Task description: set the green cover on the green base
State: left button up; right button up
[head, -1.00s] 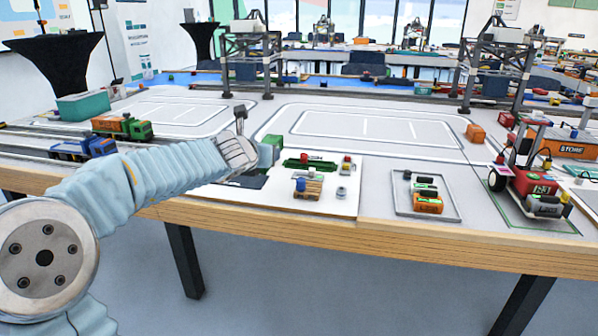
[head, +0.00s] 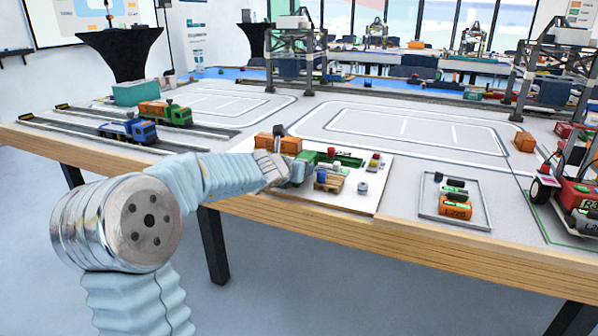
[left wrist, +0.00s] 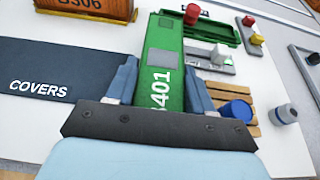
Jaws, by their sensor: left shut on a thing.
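My left gripper (left wrist: 160,98) is shut on the green cover (left wrist: 163,60), a long green block with a grey panel and the number 401. In the head view my left gripper (head: 284,172) holds the cover (head: 304,166) over the left part of a white board. The green base (left wrist: 222,30) is an open, shallow green tray lying ahead and to the right of the cover, apart from it in the wrist view. In the head view the base (head: 348,160) lies just right of the cover. The cover's underside is hidden. My right gripper is out of view.
A dark mat marked COVERS (left wrist: 40,72) lies left of the cover. An orange container (left wrist: 92,8) stands behind it. A grey part with a white knob (left wrist: 212,62), a pallet with a blue cylinder (left wrist: 236,110) and a grey-white cylinder (left wrist: 285,114) lie close on the right.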

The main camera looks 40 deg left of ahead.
pick_arm(q)
jog(key=shift+f, duration=0.2)
jog(key=o, duration=1)
jog(key=shift+r, duration=0.1)
jog(key=shift+o, duration=0.2)
